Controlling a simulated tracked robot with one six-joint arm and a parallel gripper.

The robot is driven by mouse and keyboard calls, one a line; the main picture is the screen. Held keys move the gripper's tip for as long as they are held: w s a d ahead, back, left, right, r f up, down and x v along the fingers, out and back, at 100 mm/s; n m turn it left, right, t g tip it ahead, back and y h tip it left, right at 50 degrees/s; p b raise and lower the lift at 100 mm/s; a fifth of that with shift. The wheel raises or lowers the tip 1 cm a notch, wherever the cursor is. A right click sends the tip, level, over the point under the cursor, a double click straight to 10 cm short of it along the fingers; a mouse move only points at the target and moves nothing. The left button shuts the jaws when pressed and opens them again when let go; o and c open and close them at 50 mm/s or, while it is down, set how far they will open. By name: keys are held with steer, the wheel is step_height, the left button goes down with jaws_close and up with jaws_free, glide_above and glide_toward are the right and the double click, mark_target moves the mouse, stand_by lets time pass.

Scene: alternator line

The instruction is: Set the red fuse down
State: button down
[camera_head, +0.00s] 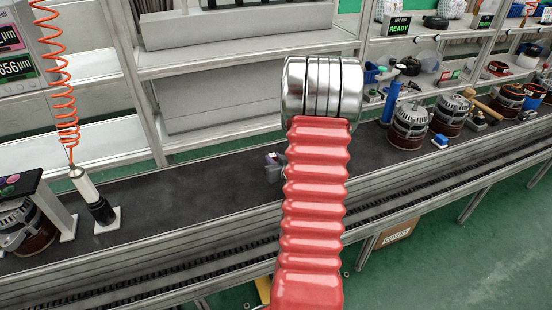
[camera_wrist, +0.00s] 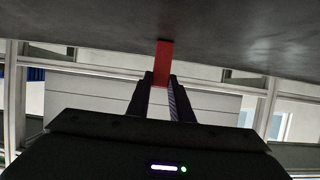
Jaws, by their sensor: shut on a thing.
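The red fuse (camera_wrist: 163,60) shows in the wrist view as a plain red block. My gripper (camera_wrist: 161,79) is shut on it, one dark finger on each side. The fuse's far end sticks out past the fingertips and overlaps the dark surface (camera_wrist: 90,25) at the top of that picture. I cannot tell whether it touches that surface. In the head view my red ribbed arm and silver joint block the middle, and the gripper and fuse cannot be made out there.
The dark bench top (camera_head: 205,190) has free room left of my arm. A small greyish thing (camera_head: 273,168) sits beside the arm. A screwdriver (camera_head: 93,197) hangs on an orange coil at left. Several alternators (camera_head: 410,122) stand at right. Shelves (camera_head: 235,62) rise behind.

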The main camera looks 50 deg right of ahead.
steer(key=shift+f, duration=0.1)
steer(key=c, duration=1.6)
jaws_free()
steer(key=v, duration=1.2)
